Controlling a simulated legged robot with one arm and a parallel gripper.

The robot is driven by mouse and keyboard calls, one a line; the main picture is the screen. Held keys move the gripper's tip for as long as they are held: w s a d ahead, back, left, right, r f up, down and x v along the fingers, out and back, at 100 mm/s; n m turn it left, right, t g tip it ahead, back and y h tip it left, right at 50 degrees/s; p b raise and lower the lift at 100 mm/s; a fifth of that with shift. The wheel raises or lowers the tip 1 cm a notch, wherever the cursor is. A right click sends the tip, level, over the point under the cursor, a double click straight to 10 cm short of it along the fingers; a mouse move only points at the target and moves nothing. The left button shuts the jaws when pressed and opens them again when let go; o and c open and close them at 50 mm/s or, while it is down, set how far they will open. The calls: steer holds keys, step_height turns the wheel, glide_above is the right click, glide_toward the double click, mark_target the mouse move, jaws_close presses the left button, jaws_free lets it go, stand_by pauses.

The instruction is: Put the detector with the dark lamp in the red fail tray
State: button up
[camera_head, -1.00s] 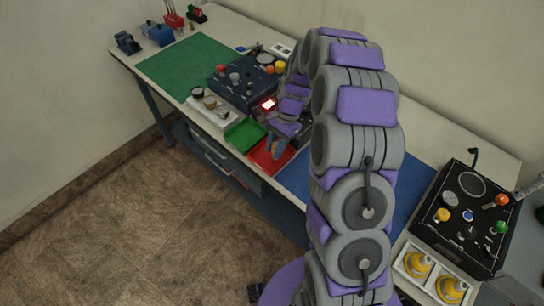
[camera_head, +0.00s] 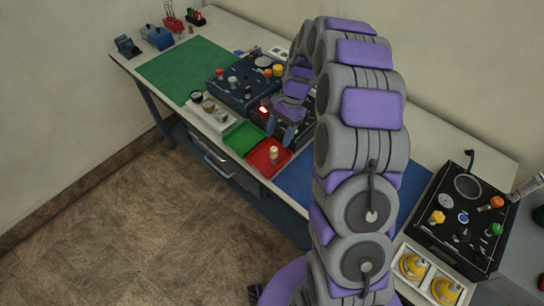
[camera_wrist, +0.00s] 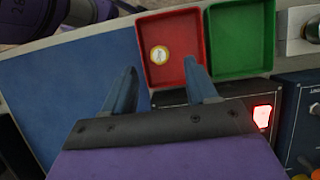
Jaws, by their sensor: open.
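A small cream and gold detector (camera_head: 273,154) stands in the red tray (camera_head: 262,168) in the head view. In the wrist view the detector (camera_wrist: 159,55) shows from above as a pale disc with a gold rim, inside the red tray (camera_wrist: 172,20) near its left wall. I cannot tell the state of its lamp. My gripper (camera_head: 283,132) is above the inner side of the tray. In the wrist view my gripper (camera_wrist: 160,82) is open and empty, its fingertips apart from the detector.
A green tray (camera_head: 243,139) adjoins the red one. A dark box with a lit red display (camera_head: 264,110) is beside my gripper. A white holder (camera_head: 213,117) carries more detectors. A control panel (camera_head: 460,215) stands at right. The blue mat (camera_head: 295,180) is clear.

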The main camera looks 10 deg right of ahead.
steer(key=p+v, duration=0.2)
steer(key=v, duration=0.8)
steer(key=shift+r, duration=0.4)
steer(key=shift+a, duration=0.25)
steer(key=s+a+r+n+h, duration=0.1)
steer(key=s+a+r+n, duration=0.25)
steer(key=s, duration=0.55)
steer(key=s+a+r+n+h, duration=0.1)
steer(key=s+a+r+n, duration=0.2)
steer(key=s, duration=0.6)
steer(key=s+d+f+n+h, duration=0.1)
steer(key=s+n, duration=0.3)
steer(key=s, duration=1.5)
steer(key=shift+s+d+n+t+h, duration=0.2)
steer(key=shift+s+n+t+h, duration=0.15)
steer(key=shift+s+t+h, duration=0.05)
steer(key=shift+c, duration=0.4)
